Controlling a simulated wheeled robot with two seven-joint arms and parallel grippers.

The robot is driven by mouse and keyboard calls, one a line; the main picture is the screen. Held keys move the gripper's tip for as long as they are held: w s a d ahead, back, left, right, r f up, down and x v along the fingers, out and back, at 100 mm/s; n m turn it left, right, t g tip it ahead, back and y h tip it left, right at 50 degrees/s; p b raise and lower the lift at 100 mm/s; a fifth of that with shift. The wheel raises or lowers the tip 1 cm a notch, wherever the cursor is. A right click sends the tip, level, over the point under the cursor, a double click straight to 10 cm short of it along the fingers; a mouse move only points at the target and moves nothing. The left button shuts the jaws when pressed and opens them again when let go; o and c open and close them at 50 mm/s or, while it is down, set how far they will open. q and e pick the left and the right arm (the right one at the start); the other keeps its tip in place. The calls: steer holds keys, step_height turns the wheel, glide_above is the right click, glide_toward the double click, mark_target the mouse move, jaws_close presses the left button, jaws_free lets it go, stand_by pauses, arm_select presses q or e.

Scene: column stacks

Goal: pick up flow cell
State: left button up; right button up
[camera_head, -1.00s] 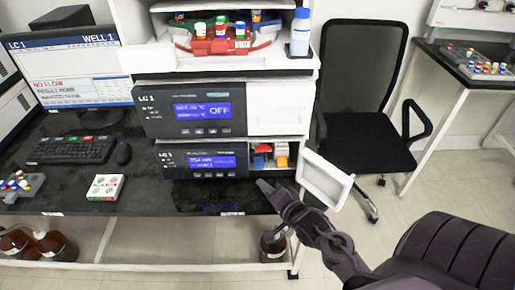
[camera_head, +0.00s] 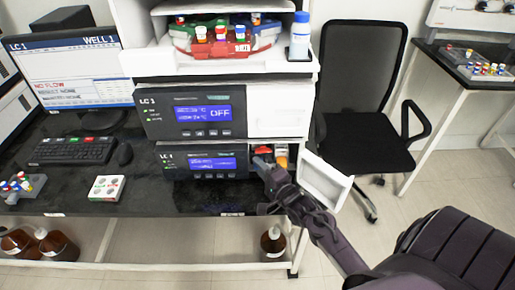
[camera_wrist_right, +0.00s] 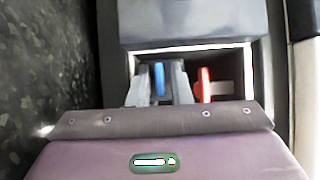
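My right gripper (camera_head: 262,162) reaches into the open compartment of the lower LC 1 unit. In the right wrist view the gripper (camera_wrist_right: 160,86) has its fingers apart, one on each side of an upright blue piece (camera_wrist_right: 159,78). They do not look closed on it. A red piece (camera_wrist_right: 204,84) stands just right of the fingers in the same compartment. Which piece is the flow cell I cannot tell. In the head view the gripper hides the blue piece; a red and yellow part (camera_head: 282,158) shows beside it. My left gripper is not in view.
The compartment's white door (camera_head: 325,182) hangs open to the right, close to my right arm. The lower LC 1 unit (camera_head: 200,163) borders the gripper on the left. A white block with coloured dots (camera_head: 107,188) lies on the dark bench. An office chair (camera_head: 362,100) stands right.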

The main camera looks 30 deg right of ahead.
jaws_close()
steer(key=shift+r, duration=0.2)
stand_by(0.3)
